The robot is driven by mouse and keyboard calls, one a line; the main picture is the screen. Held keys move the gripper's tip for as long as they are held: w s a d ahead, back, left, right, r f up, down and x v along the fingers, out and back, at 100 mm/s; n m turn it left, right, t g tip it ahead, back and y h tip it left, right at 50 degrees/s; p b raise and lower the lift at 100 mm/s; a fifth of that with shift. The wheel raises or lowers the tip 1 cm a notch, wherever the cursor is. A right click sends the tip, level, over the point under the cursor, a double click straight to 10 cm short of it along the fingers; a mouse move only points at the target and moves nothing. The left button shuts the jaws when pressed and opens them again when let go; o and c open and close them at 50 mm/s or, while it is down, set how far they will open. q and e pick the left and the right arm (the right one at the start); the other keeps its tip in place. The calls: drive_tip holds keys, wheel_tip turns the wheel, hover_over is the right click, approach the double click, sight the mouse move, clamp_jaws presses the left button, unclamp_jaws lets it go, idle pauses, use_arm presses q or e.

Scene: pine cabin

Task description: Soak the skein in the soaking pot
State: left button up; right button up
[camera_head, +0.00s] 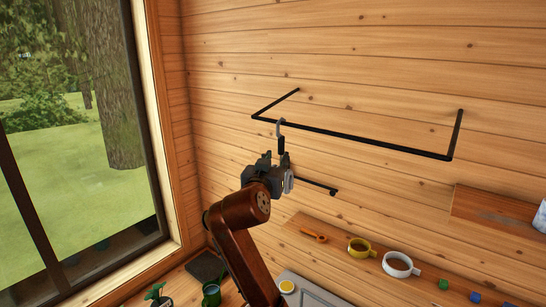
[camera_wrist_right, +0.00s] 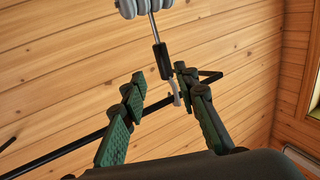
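A grey hook with a black grip (camera_head: 281,145) hangs from the front bar of a black wall rail (camera_head: 350,138). In the right wrist view the black grip (camera_wrist_right: 161,62) shows between and just past my fingertips, with a thin rod leading to grey rounded coils (camera_wrist_right: 150,8), likely the skein, cut off by the top edge. A pale grey part of it (camera_head: 289,182) shows beside my gripper in the head view. My right gripper (camera_head: 272,162), also in the wrist view (camera_wrist_right: 163,82), is open around the grip's line, with gaps at both sides. I cannot make out the soaking pot.
A wooden shelf (camera_head: 345,262) below holds an orange tool (camera_head: 314,235), a yellow cup (camera_head: 360,247), a white cup (camera_head: 399,264) and small coloured blocks. A green mug (camera_head: 211,294) and a grey-rimmed tray (camera_head: 318,290) are lower. A window is at left.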

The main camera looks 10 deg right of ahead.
sight(280, 146)
drive_tip(key=x, duration=0.2)
drive_tip(key=p+x, duration=0.1)
drive_tip(key=x, duration=0.2)
drive_tip(key=p+x, duration=0.1)
drive_tip(key=x, duration=0.1)
drive_tip(key=shift+w+r, duration=0.35)
drive_tip(key=shift+w, duration=0.1)
drive_tip(key=shift+f, duration=0.15)
drive_tip(key=shift+c, duration=1.4)
clamp_jaws()
